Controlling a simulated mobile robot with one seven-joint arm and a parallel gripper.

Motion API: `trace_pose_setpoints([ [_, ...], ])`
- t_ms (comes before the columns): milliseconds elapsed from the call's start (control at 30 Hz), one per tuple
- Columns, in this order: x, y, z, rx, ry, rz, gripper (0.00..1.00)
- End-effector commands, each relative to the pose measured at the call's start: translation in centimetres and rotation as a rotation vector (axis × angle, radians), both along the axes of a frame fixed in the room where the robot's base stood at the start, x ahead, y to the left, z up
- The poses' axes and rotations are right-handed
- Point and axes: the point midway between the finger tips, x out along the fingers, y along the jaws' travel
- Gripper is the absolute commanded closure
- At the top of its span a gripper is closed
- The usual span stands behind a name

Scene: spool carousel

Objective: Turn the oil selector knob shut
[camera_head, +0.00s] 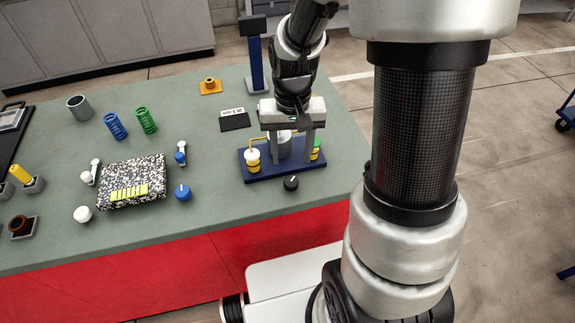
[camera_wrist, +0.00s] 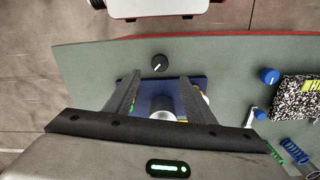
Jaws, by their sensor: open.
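A round black knob (camera_head: 290,183) with a white pointer mark sits on the green bench top, just in front of the blue base. In the wrist view the black knob (camera_wrist: 159,62) lies just beyond the fingertips, with its mark pointing down and left. The blue base (camera_head: 262,173) carries a grey cylinder, a white and yellow bottle (camera_head: 253,158) and a green and yellow part. My gripper (camera_head: 290,159) is open above the base, its fingers apart and apparently empty; they also show in the wrist view (camera_wrist: 159,77). No label on the black knob is readable.
A blue knob (camera_head: 183,192) stands left of the base, near a speckled block (camera_head: 133,182). A dark pad with a label (camera_head: 234,121) and a blue post (camera_head: 256,65) stand behind. Bare bench lies around the black knob, with the bench's front edge close by.

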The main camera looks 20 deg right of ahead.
Motion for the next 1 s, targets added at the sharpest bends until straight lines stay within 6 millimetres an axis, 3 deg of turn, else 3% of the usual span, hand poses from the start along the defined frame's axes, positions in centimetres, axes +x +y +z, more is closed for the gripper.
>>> trace_pose_setpoints([
  [300,-0.1,0.0,-7.0,0.0,0.005,0.0,0.51],
  [500,0.0,0.0,-9.7,0.0,0.001,0.0,0.51],
  [933,0.0,0.0,-10.7,0.0,-0.002,0.0,0.51],
  [1000,0.0,0.0,-10.7,0.0,-0.002,0.0,0.61],
])
